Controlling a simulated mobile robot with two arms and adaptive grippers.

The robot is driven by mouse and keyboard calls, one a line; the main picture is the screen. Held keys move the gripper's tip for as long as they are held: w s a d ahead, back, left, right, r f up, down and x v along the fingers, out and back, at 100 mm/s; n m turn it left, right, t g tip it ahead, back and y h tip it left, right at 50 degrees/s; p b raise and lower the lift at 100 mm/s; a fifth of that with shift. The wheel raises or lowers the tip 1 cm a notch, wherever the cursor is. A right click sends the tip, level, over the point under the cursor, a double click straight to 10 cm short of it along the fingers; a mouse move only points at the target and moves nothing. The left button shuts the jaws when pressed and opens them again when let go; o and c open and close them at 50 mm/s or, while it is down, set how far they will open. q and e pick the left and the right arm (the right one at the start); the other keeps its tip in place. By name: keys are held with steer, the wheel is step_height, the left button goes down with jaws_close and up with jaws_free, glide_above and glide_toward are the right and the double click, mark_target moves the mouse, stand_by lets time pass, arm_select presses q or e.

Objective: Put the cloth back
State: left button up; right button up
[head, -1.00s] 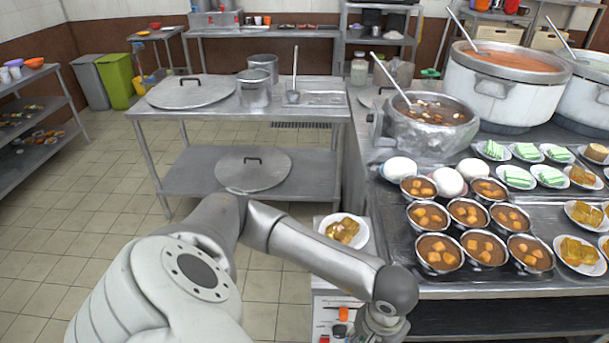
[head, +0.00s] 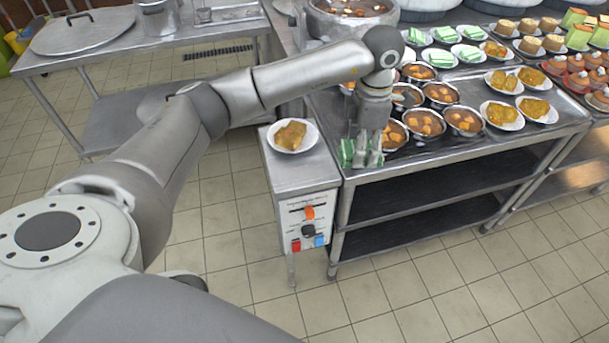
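My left gripper (head: 368,157) points down at the front left corner of the metal serving table (head: 455,160). A small green item (head: 347,151), possibly the cloth, shows right beside and behind the fingers. The fingers partly hide it, and I cannot tell whether they grip it or only stand over it. No other cloth can be made out. My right gripper is not in view.
Several metal bowls of brown stew (head: 424,122) stand close behind and right of the gripper. A plate of food (head: 292,136) sits on the small side cabinet (head: 307,179) to its left. A stockpot (head: 350,18) stands behind. The floor in front is clear.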

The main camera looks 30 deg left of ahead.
arm_select(q)
steer(key=shift+w+d+r+n, duration=0.15)
steer(key=shift+w+r+n, duration=0.55)
steer(key=shift+n, duration=0.4)
steer(key=shift+s+r, duration=0.1)
steer(key=shift+r, duration=0.1)
steer(key=shift+n, duration=0.3)
steer(key=s+a+f+p, duration=0.1)
steer(key=a+f, duration=0.2)
steer(key=a, duration=0.1)
steer(key=s+a+f+p, duration=0.1)
steer(key=a+f, duration=0.1)
steer(key=a, duration=0.2)
steer(key=s+a+f+p, duration=0.1)
steer(key=s+a+f, duration=0.1)
steer(key=a+f, duration=0.1)
steer(key=shift+a+f+p, duration=0.3)
steer(key=shift+a+p, duration=0.1)
steer(key=shift+a, duration=0.25)
steer(key=shift+s+a+f, duration=0.1)
steer(key=shift+a+f, duration=0.2)
steer(key=shift+f, duration=0.05)
steer(key=f, duration=0.3)
steer(key=shift+s+a+f+p, duration=0.1)
steer(key=shift+a+f+p, duration=0.1)
steer(key=shift+p, duration=0.15)
steer(key=shift+f, duration=0.25)
steer(key=o, duration=0.7)
